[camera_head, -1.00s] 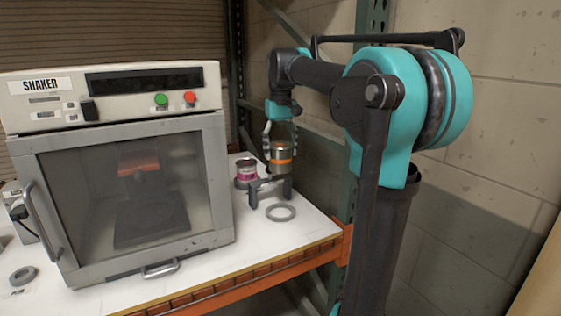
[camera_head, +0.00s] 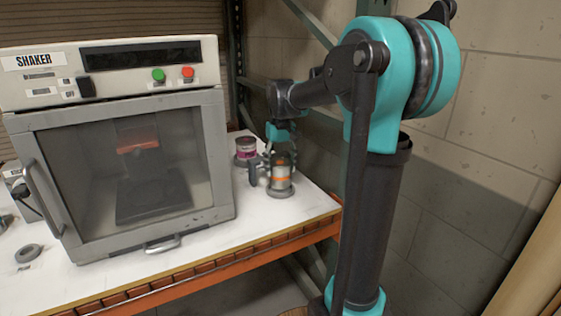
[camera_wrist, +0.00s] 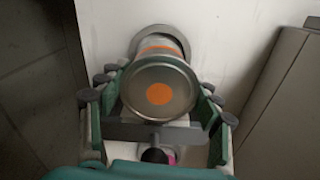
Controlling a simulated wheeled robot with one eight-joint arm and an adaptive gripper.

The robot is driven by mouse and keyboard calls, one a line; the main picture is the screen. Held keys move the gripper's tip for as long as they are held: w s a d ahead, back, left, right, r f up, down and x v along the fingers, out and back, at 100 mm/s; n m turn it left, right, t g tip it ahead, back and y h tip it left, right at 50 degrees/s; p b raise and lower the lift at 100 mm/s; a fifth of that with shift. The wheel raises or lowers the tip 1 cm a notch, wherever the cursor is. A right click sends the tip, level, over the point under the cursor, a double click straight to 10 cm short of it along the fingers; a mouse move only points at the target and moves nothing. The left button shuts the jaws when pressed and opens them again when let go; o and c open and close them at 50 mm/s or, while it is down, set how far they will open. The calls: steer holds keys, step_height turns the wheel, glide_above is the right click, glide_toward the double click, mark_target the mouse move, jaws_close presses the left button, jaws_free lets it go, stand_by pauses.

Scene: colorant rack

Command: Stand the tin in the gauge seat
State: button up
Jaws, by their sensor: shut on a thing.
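The tin (camera_head: 281,178) is a metal can with an orange band and stands upright. In the wrist view its round lid (camera_wrist: 158,105) shows an orange dot. My gripper (camera_head: 281,156) is shut on the tin, with its fingers on both sides of the can in the wrist view (camera_wrist: 156,88). A flat grey ring (camera_head: 281,194), which looks like the gauge seat, lies at the tin's foot. The ring also shows around the tin's far end in the wrist view (camera_wrist: 189,38). I cannot tell whether the base rests inside it. Part of the ring is hidden by the tin.
A dark grey bracket (camera_head: 253,175) stands just left of the tin. A magenta-labelled tin (camera_head: 246,149) stands behind it. The large shaker (camera_head: 120,150) fills the bench's left side. Another grey ring (camera_head: 28,253) lies front left. The bench's right edge is close to the tin.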

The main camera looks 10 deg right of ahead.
steer(key=shift+f, duration=1.2)
steer(key=shift+f, duration=0.15)
steer(key=o, duration=1.5)
step_height(320, 180, up, 12)
steer(key=shift+r, duration=0.15)
